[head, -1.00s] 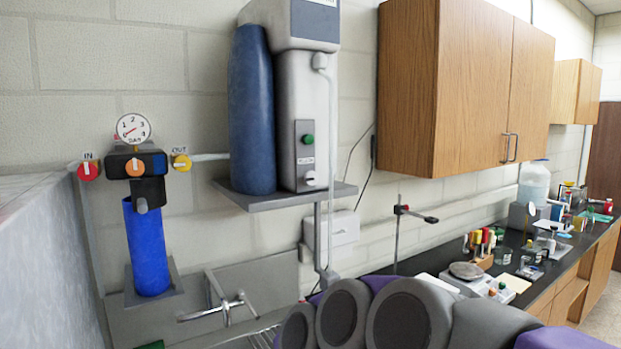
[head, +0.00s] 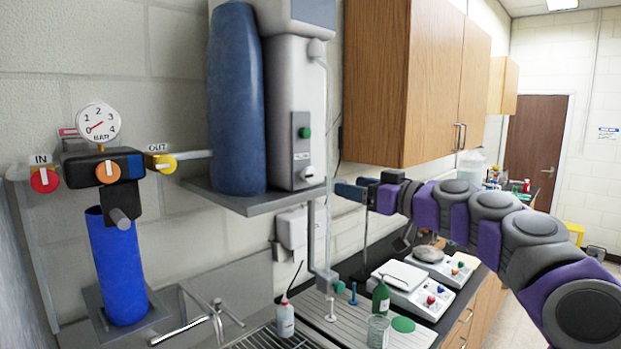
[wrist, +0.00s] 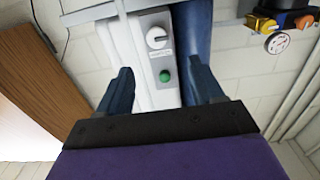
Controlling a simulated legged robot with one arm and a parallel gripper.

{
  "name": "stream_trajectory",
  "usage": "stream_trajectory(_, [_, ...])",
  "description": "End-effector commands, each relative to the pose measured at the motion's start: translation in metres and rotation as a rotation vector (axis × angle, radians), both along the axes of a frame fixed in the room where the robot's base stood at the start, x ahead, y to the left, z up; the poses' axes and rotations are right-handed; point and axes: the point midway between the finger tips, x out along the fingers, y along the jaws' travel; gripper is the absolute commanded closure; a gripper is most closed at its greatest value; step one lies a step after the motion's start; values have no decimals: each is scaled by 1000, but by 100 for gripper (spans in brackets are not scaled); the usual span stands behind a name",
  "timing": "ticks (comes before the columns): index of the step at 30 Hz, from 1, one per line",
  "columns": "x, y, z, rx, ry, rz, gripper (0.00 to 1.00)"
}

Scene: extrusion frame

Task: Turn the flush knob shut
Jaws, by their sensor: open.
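A white knob (head: 307,173) sits low on the grey control panel of the wall-mounted unit, under a green button (head: 305,132). A label between them is too small to read, so I cannot confirm it is the flush knob. In the wrist view the knob (wrist: 157,38) appears above the button (wrist: 166,75), with a raised grip bar across its face. My gripper (head: 340,190) points left in front of the unit, just right of the panel in the head view. In the wrist view its fingers (wrist: 160,64) are spread and empty, apart from the knob.
A blue cylinder (head: 237,100) stands beside the unit on a grey shelf (head: 255,203). At left are a gauge (head: 98,122), red IN knob (head: 44,179), orange knob (head: 108,172) and yellow OUT knob (head: 165,163). A wooden cabinet (head: 405,80) hangs right; bottles stand below.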

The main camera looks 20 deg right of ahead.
Motion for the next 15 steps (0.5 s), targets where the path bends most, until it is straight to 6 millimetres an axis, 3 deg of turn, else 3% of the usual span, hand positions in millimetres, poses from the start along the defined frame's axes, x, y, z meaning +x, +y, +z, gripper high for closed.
stream_trajectory(3, [25, 9, -3, 0, 6, 4, 34])
stream_trajectory(15, [93, 36, -2, -3, 5, 0, 34])
